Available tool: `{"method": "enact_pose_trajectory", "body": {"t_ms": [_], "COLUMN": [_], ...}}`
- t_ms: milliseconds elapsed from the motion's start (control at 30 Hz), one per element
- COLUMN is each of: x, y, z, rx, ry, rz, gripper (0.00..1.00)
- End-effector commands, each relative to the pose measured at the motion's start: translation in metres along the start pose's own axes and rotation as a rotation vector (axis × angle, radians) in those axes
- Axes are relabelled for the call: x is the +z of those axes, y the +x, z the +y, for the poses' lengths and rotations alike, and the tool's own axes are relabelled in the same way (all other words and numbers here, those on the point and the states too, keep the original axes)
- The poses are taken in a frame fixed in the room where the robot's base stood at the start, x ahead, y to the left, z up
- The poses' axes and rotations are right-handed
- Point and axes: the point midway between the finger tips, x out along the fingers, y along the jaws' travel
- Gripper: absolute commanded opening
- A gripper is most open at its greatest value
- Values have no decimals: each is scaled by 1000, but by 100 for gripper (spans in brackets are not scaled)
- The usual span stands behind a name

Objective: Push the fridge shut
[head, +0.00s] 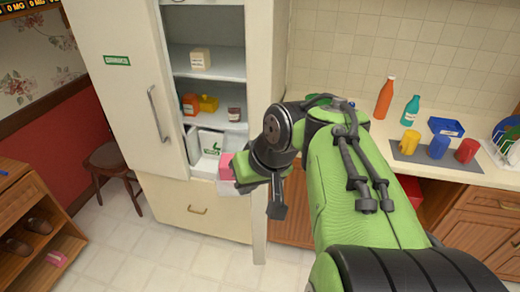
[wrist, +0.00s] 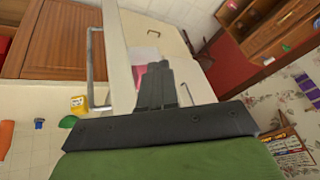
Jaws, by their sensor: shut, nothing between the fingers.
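The white fridge (head: 118,65) stands at the back left in the head view, with its shelves (head: 208,68) exposed. Its right-hand door (head: 260,205) stands open toward me, seen nearly edge-on. In the wrist view this door (wrist: 118,55) rises left of my fingers, with its handle (wrist: 97,65) on the far left side. My gripper (head: 240,170) is shut and empty, close to the door edge; its fingers (wrist: 157,70) show together in the wrist view. I cannot tell whether they touch the door. My arm hides part of the door.
Bottles and jars stand inside the fridge. A pink item (head: 228,163) shows just past my fingers. A counter with an orange bottle (head: 384,98) and several cups lies right. A stool (head: 112,165) and a wooden shelf (head: 35,220) stand left. Tiled floor (head: 165,255) ahead is clear.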

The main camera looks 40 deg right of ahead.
Motion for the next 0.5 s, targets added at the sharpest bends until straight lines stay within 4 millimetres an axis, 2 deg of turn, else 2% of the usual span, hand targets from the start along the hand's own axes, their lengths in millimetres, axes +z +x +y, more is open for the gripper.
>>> {"method": "enact_pose_trajectory", "body": {"t_ms": [33,167,200,300,400,500], "x": [-12,-38,-43,-43,-38,-36], "y": [-6,-21,-28,-43,-52,-49], "z": [17,75,97,145,169,174], "rx": [-7,-45,-60,-92,-111,-119], "ry": [42,149,184,253,284,287], "rz": [3,33,48,87,111,118], "gripper": [0,0,0,0,0,0]}}
